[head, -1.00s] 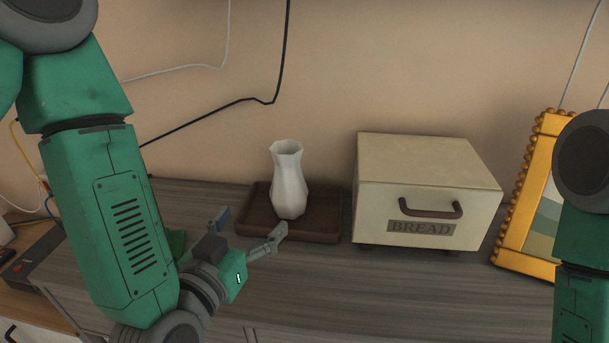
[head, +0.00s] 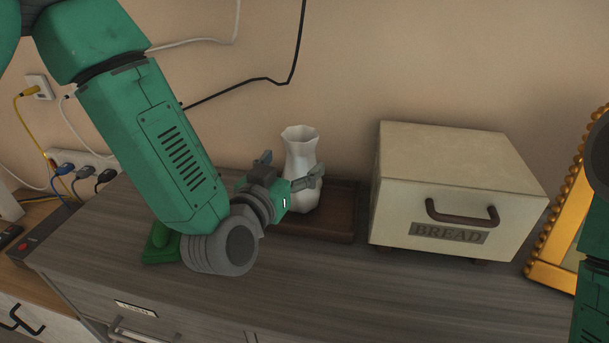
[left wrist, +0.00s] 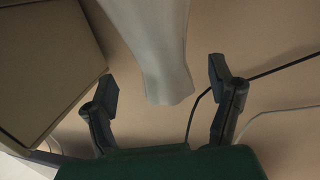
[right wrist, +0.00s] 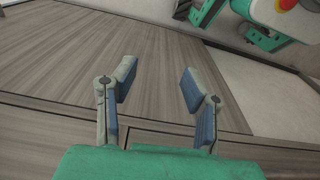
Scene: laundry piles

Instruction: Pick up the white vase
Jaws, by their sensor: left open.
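The white vase (head: 302,165) stands upright on a dark wooden tray (head: 335,225) on the dresser top. It has a faceted body and a flared rim. My left gripper (head: 292,168) is open at the vase's left side in the head view, with one finger in front of the vase. In the left wrist view the vase (left wrist: 158,45) shows between and beyond the two open fingers (left wrist: 165,95). I cannot tell whether either finger touches it. My right gripper (right wrist: 155,85) is open and empty above the wooden surface in the right wrist view.
A cream bread box (head: 455,180) stands close to the right of the tray. A gold picture frame (head: 560,240) leans farther right. A green object (head: 160,245) lies under my left arm. Cables and plugs (head: 80,170) are at the left wall. The dresser front is clear.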

